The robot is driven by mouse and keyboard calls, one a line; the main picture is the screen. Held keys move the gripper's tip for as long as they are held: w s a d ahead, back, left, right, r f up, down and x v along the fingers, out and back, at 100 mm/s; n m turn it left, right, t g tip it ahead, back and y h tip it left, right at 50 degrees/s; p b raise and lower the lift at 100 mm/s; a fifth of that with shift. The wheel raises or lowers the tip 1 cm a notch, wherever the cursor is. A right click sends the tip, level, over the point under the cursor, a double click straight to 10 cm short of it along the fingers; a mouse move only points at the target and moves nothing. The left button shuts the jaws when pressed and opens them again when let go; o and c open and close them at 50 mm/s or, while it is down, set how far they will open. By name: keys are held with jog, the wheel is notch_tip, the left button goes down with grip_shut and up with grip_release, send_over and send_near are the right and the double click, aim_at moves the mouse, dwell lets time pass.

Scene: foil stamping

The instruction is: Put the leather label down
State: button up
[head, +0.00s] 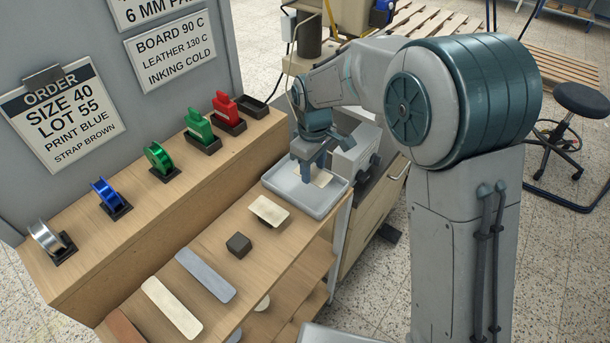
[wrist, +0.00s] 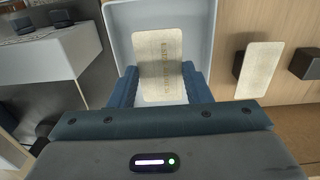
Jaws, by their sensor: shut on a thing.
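My gripper (wrist: 170,88) is shut on a pale cream leather label (wrist: 158,62) with a line of gold stamped letters, too blurred to read. The label sits between the two blue fingers, over the white tray (wrist: 118,35). In the head view my gripper (head: 312,172) points down into the tray (head: 282,190), and a corner of the label (head: 322,179) shows beside the fingers. I cannot tell whether the label touches the tray floor.
A second pale label (head: 269,211) lies on a low stand near the tray, close to a dark block (head: 238,245). A grey strap (head: 205,276) and a cream strap (head: 172,308) lie further along the bench. Foil reels, such as the blue one (head: 106,195), stand on the raised shelf.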

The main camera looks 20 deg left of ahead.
aim_at(304, 187)
jog(key=shift+w+a+f, duration=0.15)
jog(key=shift+a+f, duration=0.3)
jog(key=shift+a, duration=0.15)
jog(key=shift+w+a+f, duration=0.15)
jog(key=shift+a+f, duration=0.25)
jog(key=shift+a, duration=0.2)
jog(key=shift+f+p, duration=0.45)
jog(key=shift+f, duration=1.5)
jog(key=shift+f, duration=0.15)
jog(key=o, duration=1)
jog(key=shift+c, duration=0.2)
notch_tip(304, 187, up, 12)
jog(key=shift+s+r+b, duration=0.1)
jog(key=shift+r+b, duration=0.1)
jog(key=shift+b, duration=0.15)
